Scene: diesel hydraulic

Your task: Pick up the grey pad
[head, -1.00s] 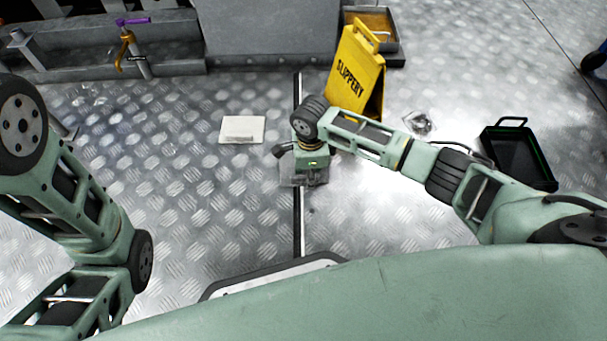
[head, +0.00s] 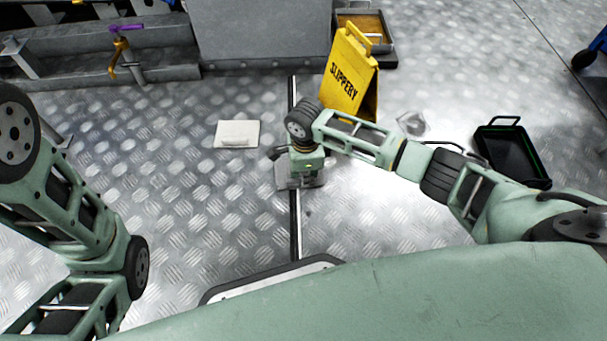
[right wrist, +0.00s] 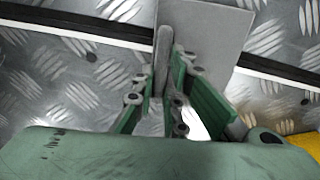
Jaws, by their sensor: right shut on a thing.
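The grey pad is a thin flat square; in the right wrist view (right wrist: 207,28) it shows beyond and between my fingers. In the head view the pad (head: 283,178) shows as a grey edge around my right gripper (head: 302,183), over the dark floor seam. My right gripper, also in the right wrist view (right wrist: 160,95), points down and is shut on the pad. Much of the pad is hidden by the gripper in the head view. I cannot tell whether it is clear of the floor. My left arm is at the left; its gripper is out of view.
A whitish square pad (head: 237,134) lies on the floor to the left. A yellow slippery sign (head: 350,75) stands behind my right arm. A black tray (head: 512,155) lies at the right, and a clear crumpled thing (head: 411,123) is nearby. Grey machinery (head: 262,35) lines the back.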

